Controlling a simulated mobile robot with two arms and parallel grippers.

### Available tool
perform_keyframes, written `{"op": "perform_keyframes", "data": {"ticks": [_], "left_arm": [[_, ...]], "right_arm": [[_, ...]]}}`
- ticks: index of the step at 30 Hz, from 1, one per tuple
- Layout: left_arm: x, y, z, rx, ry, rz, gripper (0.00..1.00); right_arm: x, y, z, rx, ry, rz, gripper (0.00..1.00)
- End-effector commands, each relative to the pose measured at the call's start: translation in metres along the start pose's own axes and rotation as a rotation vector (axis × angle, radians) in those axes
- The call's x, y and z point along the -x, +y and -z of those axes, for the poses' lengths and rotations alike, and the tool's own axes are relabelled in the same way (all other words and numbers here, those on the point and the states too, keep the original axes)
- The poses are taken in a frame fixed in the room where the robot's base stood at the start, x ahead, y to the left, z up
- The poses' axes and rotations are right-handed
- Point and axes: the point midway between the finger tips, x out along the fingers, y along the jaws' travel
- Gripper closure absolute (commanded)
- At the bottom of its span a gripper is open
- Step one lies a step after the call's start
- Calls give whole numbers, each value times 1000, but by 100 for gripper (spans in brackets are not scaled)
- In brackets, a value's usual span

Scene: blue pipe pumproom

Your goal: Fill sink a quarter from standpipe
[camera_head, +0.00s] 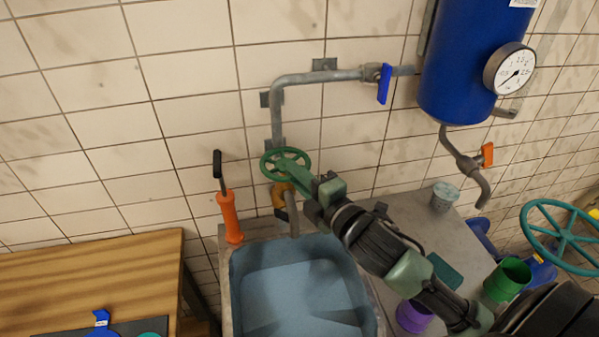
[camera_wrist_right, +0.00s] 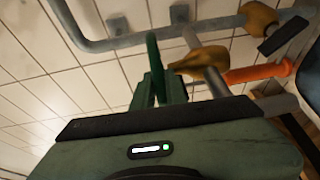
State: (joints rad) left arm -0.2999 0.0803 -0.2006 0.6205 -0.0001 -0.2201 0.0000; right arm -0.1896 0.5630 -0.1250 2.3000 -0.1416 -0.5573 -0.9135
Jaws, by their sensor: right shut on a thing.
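The standpipe (camera_head: 276,105) is a grey pipe on the tiled wall, with a green handwheel (camera_head: 283,160) above a brass valve body (camera_head: 279,197). Its grey spout (camera_head: 293,219) points down over the back of the blue-grey sink (camera_head: 240,275). I cannot tell whether water is in the sink or running. My right gripper (camera_head: 308,189) is shut on the handwheel's rim at its near right side. In the right wrist view the wheel (camera_wrist_right: 153,65) is edge-on at the fingers, with brass (camera_wrist_right: 200,60) beside it. My left gripper is out of view.
A blue-lever valve (camera_head: 384,83) sits on the upper pipe, beside a blue tank (camera_head: 460,60) with a gauge (camera_head: 510,69). An orange-handled tool (camera_head: 230,217) stands left of the sink. A grey cup (camera_head: 444,196), green cup (camera_head: 508,279) and purple cup (camera_head: 413,316) are at right.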

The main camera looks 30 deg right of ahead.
Motion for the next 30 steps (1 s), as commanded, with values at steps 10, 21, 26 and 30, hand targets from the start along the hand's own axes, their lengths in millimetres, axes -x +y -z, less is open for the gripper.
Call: {"op": "perform_keyframes", "data": {"ticks": [10,21,26,30], "left_arm": [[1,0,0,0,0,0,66],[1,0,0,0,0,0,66],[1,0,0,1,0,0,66],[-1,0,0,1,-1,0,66]], "right_arm": [[0,0,2,-4,-28,-1,100],[0,0,2,-3,-27,-1,66],[0,0,2,-2,-27,-1,66],[3,-1,2,-2,-27,0,66]]}}
